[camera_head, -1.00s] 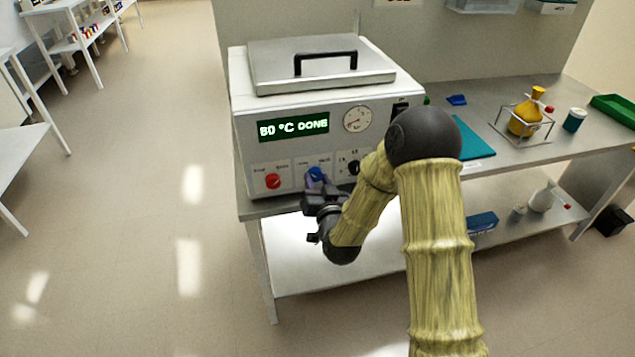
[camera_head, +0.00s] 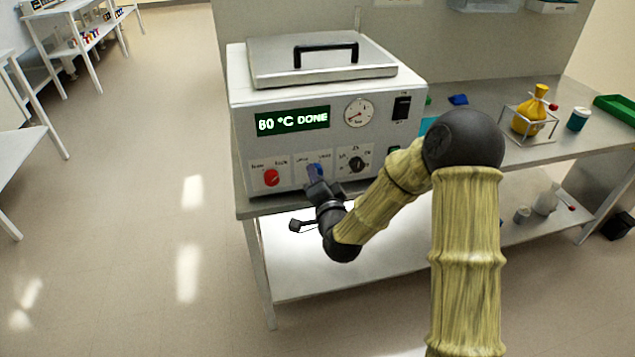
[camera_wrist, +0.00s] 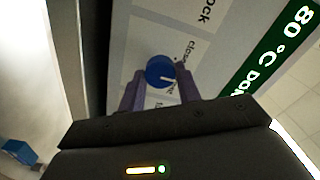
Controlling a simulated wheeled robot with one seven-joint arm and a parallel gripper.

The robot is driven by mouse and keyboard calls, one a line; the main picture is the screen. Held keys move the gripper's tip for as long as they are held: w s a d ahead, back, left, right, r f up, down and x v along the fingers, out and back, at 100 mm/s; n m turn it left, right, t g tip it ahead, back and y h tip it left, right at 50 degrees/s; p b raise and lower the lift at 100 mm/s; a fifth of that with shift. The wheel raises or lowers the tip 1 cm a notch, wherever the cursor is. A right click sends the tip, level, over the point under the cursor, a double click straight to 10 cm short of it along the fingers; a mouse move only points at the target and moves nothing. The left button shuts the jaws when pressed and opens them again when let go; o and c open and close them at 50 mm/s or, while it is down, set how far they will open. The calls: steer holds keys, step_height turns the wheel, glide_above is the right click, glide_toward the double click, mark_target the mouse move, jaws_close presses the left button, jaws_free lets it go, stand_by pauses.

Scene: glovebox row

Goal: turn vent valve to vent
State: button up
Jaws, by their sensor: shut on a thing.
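The vent valve is a blue round knob (camera_wrist: 160,72) with a white pointer mark in the wrist view. It sits low on the front panel of a white box-shaped unit (camera_head: 240,135), between a red knob and a black knob. In the head view the blue knob (camera_head: 315,171) is partly covered by my gripper. My gripper (camera_head: 318,181) is at the panel, its two purple fingers either side of the knob and shut on it. The wrist view shows my gripper (camera_wrist: 163,90) tilted against the panel labels. The label beside the knob is partly hidden by the fingers.
A red knob (camera_head: 271,177) is just left and a black knob (camera_head: 357,164) just right. The display (camera_head: 292,121) reads 80 °C DONE, with a dial gauge (camera_head: 359,113) beside it.

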steer(key=m+b, duration=0.1)
steer(key=m, duration=0.8)
steer(key=shift+d, duration=0.1)
steer(key=shift+w, duration=0.1)
stand_by(0.3)
steer(key=o, duration=1)
steer(key=shift+c, duration=0.2)
steer(key=shift+s, duration=0.2)
